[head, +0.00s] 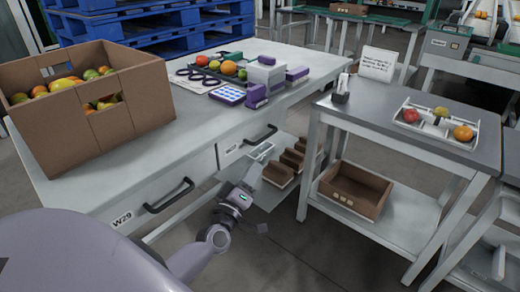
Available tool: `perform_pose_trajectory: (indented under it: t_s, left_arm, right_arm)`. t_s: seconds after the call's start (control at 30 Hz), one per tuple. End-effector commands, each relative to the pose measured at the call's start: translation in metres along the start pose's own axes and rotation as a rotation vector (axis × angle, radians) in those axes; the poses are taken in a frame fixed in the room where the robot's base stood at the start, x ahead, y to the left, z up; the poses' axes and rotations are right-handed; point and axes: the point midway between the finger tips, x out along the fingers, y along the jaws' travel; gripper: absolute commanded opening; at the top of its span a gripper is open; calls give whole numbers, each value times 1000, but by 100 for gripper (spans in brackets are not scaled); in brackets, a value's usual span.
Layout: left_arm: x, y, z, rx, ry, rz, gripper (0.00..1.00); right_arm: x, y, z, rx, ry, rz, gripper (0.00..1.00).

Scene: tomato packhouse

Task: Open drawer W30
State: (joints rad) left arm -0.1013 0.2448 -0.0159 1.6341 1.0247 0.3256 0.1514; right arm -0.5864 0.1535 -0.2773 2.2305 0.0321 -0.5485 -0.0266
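The workbench (205,130) has two drawer fronts along its near side. The nearer drawer (140,197) is labelled W29 and has a dark bar handle (168,196). The farther drawer (231,153) has a similar dark handle (261,136); its label is too small to read, so I cannot confirm it is W30. Both drawers look shut. My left gripper (262,153) is just below the farther handle, apparently apart from it. Its fingers are small and hard to make out, so I cannot tell whether they are open. My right gripper is not in view.
A cardboard box (125,120) of tomatoes stands on the bench's left end. Floor shows between bench and table.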

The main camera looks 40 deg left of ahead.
Motion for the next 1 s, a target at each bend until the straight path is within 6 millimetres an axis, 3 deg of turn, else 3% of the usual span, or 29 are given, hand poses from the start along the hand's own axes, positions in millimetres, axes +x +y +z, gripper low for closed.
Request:
perform_pose_trajectory:
  t_s: [0.1,0.37,1.0]
  left_arm:
    - [6,-12,-4,-44,46,-3,23]
    - [23,-12,-9,-58,62,-4,23]
    - [114,-14,-13,-57,59,-4,23]
  right_arm:
    - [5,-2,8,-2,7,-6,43]
    - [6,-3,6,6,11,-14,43]
    - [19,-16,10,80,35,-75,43]
